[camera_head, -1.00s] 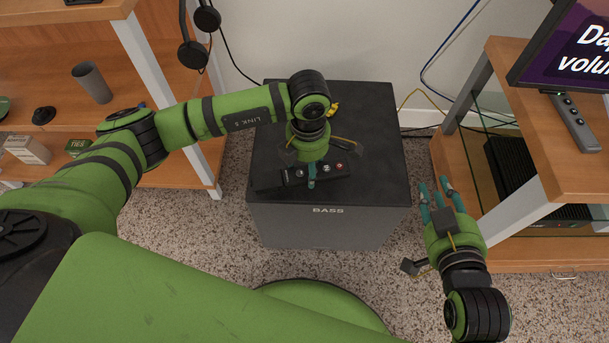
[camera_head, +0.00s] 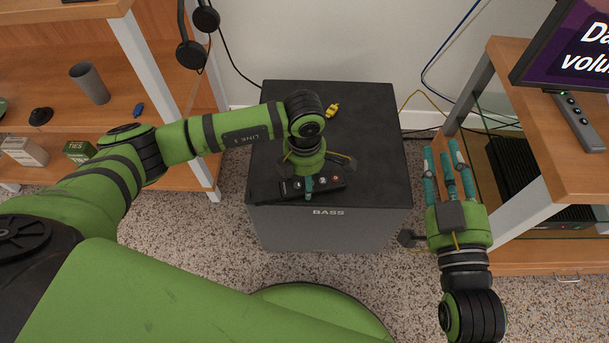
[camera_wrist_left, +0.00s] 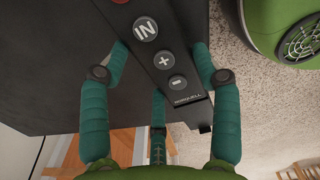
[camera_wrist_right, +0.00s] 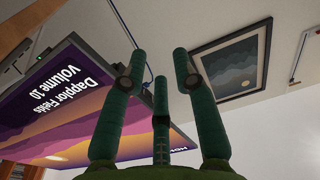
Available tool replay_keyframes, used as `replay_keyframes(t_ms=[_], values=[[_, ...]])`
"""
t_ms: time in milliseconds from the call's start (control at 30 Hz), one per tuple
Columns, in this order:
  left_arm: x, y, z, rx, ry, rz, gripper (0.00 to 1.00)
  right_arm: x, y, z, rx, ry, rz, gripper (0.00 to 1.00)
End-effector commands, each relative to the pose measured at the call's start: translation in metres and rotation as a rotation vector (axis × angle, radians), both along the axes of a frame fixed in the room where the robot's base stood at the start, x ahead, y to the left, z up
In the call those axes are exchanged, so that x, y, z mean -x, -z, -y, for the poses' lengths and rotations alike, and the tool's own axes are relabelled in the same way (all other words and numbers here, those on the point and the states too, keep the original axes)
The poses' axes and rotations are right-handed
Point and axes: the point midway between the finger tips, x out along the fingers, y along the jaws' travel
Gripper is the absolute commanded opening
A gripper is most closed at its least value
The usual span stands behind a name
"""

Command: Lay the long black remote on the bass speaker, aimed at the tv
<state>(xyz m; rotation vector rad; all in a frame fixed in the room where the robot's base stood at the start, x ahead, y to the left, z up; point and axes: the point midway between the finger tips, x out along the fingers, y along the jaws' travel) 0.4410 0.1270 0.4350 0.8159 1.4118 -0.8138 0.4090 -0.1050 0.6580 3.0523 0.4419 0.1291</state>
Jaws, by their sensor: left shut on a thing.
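The long black remote (camera_head: 331,182) lies crosswise near the front edge of the black bass speaker (camera_head: 375,125), its red-button end to the right. My left gripper (camera_head: 309,185) is over the remote with its fingers around it, shut on it. The left wrist view shows the remote (camera_wrist_left: 163,62) between the fingers (camera_wrist_left: 160,65). I cannot tell whether the remote touches the speaker top. The tv (camera_head: 575,45) stands at the upper right; its screen (camera_wrist_right: 70,100) also shows in the right wrist view. My right gripper (camera_head: 445,160) is open and empty, right of the speaker.
A yellow object (camera_head: 333,110) lies on the speaker behind my left wrist. The speaker's back half is mostly clear.

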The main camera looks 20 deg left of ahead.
Motion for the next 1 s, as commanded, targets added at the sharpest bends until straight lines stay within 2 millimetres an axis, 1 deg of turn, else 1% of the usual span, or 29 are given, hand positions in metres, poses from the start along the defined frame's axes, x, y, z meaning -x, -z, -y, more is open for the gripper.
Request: replay_keyframes(t_ms=[200, 233, 267, 300, 667, 733, 867, 1000], values=[[0.0, 0.001, 0.0, 0.001, 0.0, 0.001, 0.28, 0.001, -0.006, -0.001, -0.008, -0.004, 0.03, 0.29], [0.0, 0.001, 0.0, 0.0, 0.0, 0.0, 0.71, 0.001, -0.007, -0.002, -0.009, -0.005, 0.035, 0.29], [0.0, 0.001, 0.0, 0.0, 0.0, 0.0, 0.83, 0.001, -0.007, -0.002, -0.01, -0.005, 0.038, 0.29], [0.0, 0.001, 0.0, 0.0, 0.0, 0.0, 0.87, 0.001, -0.008, -0.002, -0.01, -0.005, 0.038, 0.29], [0.0, 0.001, 0.0, 0.0, 0.0, 0.0, 0.87, 0.001, -0.007, -0.002, -0.009, -0.005, 0.032, 0.29], [0.0, -0.001, 0.0, 0.0, 0.0, 0.0, 0.87, 0.0, -0.004, -0.002, -0.004, -0.004, 0.014, 0.29], [-0.001, -0.012, 0.0, 0.001, 0.0, 0.002, 0.87, -0.001, 0.017, 0.004, 0.024, 0.012, -0.093, 0.29], [-0.001, -0.03, 0.0, 0.001, 0.001, 0.003, 0.87, 0.001, 0.047, 0.015, 0.06, 0.039, -0.248, 0.29]])
